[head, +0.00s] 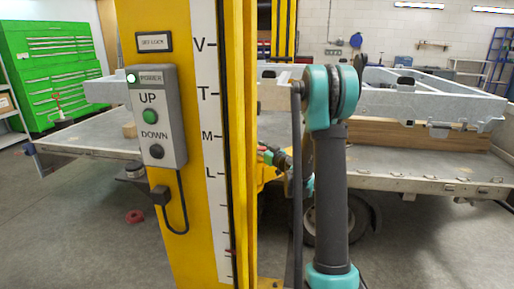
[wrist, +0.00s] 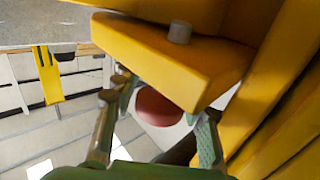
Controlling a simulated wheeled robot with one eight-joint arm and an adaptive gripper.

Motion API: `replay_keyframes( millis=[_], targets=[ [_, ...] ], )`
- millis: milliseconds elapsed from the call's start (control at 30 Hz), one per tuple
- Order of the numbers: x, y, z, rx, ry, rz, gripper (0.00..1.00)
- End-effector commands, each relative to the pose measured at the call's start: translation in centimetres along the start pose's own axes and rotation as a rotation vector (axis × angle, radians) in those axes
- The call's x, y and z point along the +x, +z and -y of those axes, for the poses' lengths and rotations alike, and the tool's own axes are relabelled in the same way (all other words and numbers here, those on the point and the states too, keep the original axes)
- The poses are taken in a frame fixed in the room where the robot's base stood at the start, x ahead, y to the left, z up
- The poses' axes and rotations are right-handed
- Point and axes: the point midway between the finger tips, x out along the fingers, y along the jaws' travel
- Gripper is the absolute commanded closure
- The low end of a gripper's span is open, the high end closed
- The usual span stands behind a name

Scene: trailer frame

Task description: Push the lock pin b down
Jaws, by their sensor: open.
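A short grey pin (wrist: 180,32) stands out of a yellow bracket (wrist: 165,58) in the wrist view. No label shows whether it is lock pin b. My gripper (wrist: 163,100) is open, its two fingers apart beside the bracket, with the pin beyond the fingertips and apart from them. A dull red round thing (wrist: 158,106) shows between the fingers; I cannot tell what it is. In the head view my gripper is partly hidden behind the yellow column and my arm, and no pin can be made out for certain.
A yellow column (head: 170,235) carries a grey control box (head: 158,115) with UP and DOWN buttons and a lit green power light. Behind it stands a flatbed (head: 90,125) with grey frames (head: 425,100). A green tool cabinet (head: 60,65) is at the back left.

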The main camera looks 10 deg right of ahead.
Motion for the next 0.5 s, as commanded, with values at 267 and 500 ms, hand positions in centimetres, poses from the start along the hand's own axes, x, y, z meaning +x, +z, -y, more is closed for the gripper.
replay_keyframes(
  millis=[267, 500],
  targets=[
    [-4.8, 0.0, -0.1, 0.0, 0.004, 0.0, 0.58],
    [-9.3, 0.0, -0.1, 0.0, 0.003, 0.0, 0.58]
  ],
)
